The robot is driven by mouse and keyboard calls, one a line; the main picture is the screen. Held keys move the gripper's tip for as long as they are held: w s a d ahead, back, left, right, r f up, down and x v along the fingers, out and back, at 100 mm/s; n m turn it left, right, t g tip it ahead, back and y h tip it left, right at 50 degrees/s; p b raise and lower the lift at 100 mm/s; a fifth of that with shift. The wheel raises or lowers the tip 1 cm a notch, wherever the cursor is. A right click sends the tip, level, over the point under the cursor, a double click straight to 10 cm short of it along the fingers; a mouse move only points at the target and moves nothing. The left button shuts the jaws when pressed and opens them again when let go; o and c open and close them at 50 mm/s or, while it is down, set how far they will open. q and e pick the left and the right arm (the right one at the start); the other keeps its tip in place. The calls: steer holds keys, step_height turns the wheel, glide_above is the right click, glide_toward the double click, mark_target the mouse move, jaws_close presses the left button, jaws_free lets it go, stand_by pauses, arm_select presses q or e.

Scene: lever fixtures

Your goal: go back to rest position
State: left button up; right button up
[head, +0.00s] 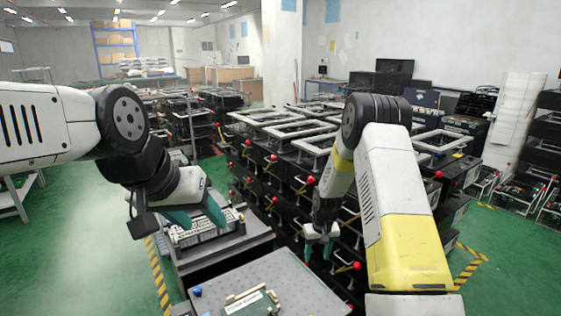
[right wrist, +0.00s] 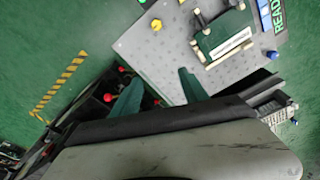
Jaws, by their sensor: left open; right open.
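My left gripper (head: 195,215) is at the left in the head view, open, with teal fingers over a light grey part (head: 203,232) on a dark stand. I cannot tell whether they touch it. My right gripper (head: 320,243) points down beside the black racks, right of the grey table (head: 285,276). In the right wrist view its two teal fingers (right wrist: 160,90) are spread, with nothing between them. A green fixture with a pale label (head: 252,302) sits on the grey table; it also shows in the right wrist view (right wrist: 222,38).
Black racks with red-knobbed levers (head: 310,180) and grey top frames (head: 300,130) stand close behind and right of my right gripper. A blue knob (head: 197,291) is on the table's left corner. Green floor (head: 90,240) is open at the left.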

steer(key=s+d+r+t+y, duration=0.1)
steer(key=s+r, duration=0.4)
steer(key=r, duration=0.8)
steer(key=s+r+t, duration=0.1)
steer(key=s+r, duration=0.4)
steer(key=r, duration=0.9)
steer(key=s+r+t, duration=0.1)
steer(key=s+r, duration=0.2)
steer(key=s, duration=0.4)
steer(key=s+r+t, duration=0.1)
steer(key=s+r, duration=0.2)
steer(key=s, duration=0.4)
steer(key=s+r+m, duration=0.1)
steer(key=s+r, duration=0.2)
steer(key=s, duration=0.4)
steer(key=shift+d+r+t+y, duration=0.15)
steer(key=shift+r+t+y, duration=0.15)
steer(key=shift+t+y, duration=0.1)
